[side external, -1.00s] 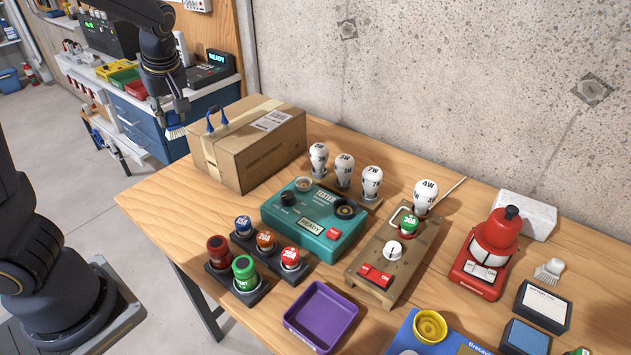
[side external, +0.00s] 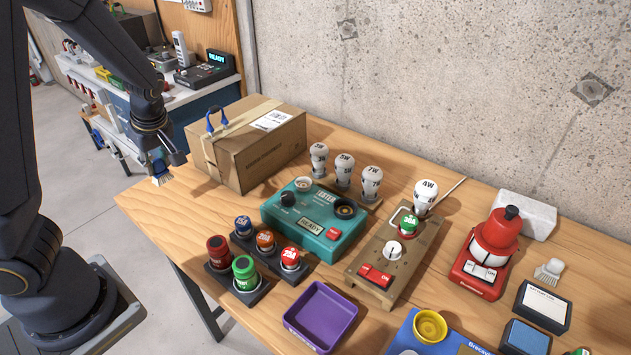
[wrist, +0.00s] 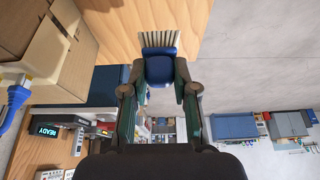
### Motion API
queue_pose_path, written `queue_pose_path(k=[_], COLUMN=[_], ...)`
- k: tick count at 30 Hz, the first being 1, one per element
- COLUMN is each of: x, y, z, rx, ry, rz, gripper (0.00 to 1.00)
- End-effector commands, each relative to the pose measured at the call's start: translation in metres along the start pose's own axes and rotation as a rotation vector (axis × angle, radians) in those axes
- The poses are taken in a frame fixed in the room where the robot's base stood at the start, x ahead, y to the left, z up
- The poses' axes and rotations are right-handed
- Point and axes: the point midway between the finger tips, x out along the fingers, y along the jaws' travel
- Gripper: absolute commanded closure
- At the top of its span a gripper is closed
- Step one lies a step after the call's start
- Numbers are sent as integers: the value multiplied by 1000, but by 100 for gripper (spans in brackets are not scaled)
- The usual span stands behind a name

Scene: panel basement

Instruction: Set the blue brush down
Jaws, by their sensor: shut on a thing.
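My gripper (side external: 160,155) is shut on the blue brush (wrist: 160,68), which has pale bristles. The bristles point downward in the side view (side external: 162,180) and away from my wrist in the wrist view. The brush appears at the left end of the wooden table (side external: 150,202), close to its edge and left of the cardboard box. In the wrist view the table's edge runs behind the bristles, with grey floor to the right. I cannot tell whether the bristles touch the table. My fingers partly hide the blue body in the side view.
The cardboard box (side external: 250,150) has a blue handle-like item (side external: 216,120) on its near top side. A teal tester (side external: 312,222), fuse holders and a purple tray (side external: 320,316) stand farther right. A strip of bare wood (side external: 175,215) lies before the box.

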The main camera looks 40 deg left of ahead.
Motion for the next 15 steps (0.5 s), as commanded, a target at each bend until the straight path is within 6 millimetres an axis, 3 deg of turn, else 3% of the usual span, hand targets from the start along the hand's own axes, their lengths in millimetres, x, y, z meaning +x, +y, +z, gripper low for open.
queue_pose_path(k=[15], x=[68], y=[-2], z=[27], rx=[-1], ry=[0], rz=[-6], gripper=[100])
